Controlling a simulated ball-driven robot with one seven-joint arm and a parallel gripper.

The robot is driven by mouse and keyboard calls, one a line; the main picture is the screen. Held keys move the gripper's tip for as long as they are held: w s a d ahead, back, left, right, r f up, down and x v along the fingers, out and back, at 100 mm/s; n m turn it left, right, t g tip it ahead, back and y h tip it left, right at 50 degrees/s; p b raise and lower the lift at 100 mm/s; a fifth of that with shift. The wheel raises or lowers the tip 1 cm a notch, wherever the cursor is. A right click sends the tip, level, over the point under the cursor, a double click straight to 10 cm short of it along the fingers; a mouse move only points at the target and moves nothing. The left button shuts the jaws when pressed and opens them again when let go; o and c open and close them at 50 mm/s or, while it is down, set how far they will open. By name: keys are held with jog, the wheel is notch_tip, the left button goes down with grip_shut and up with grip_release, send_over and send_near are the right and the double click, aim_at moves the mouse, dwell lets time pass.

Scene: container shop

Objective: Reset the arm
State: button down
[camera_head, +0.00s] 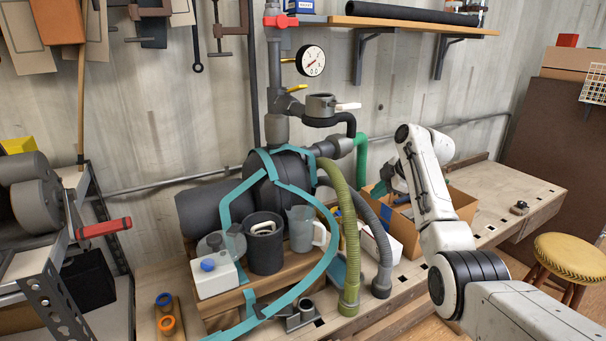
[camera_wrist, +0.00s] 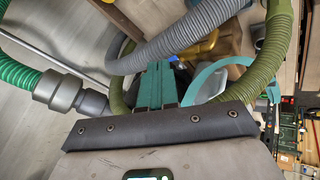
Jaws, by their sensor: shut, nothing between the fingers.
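My gripper (camera_wrist: 157,72) shows in the wrist view as teal fingers pressed together with nothing between them. They point toward a grey corrugated hose (camera_wrist: 185,35) and an olive hose (camera_wrist: 268,55). I cannot tell whether the fingers touch either hose. In the head view my white arm (camera_head: 425,185) is bent at the right of the bench. A small teal part of my gripper shows beside the cardboard box, mostly hidden by the arm.
An olive hose (camera_head: 352,245), a grey hose (camera_head: 381,275) and a green hose (camera_head: 361,155) hang from pipework left of my arm. A cardboard box (camera_head: 462,203) stands close behind it. A shelf (camera_head: 400,22) overhangs the bench. A stool (camera_head: 572,257) stands at right.

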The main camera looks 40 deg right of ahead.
jog(key=s+a+f+m+g, duration=0.1)
jog(key=s+a+f+m, duration=0.25)
jog(key=a+f, duration=0.75)
jog(key=s+a+f+m, duration=0.2)
jog(key=s+a+f, duration=0.35)
jog(key=a, duration=0.95)
jog(key=s+a+f+m+g+h, duration=0.1)
jog(key=s+a+m, duration=0.2)
jog(key=s+a, duration=0.5)
jog(key=s+a+f+m, duration=0.2)
jog(key=s+a, duration=0.2)
jog(key=s, duration=0.8)
jog(key=s+d+f+g, duration=0.1)
jog(key=s+f+g, duration=0.3)
jog(key=s, duration=0.6)
jog(key=shift+s+d+f+m, duration=0.25)
jog(key=shift+f+m, duration=0.2)
jog(key=shift+f, duration=0.3)
jog(key=c, duration=1.8)
grip_release()
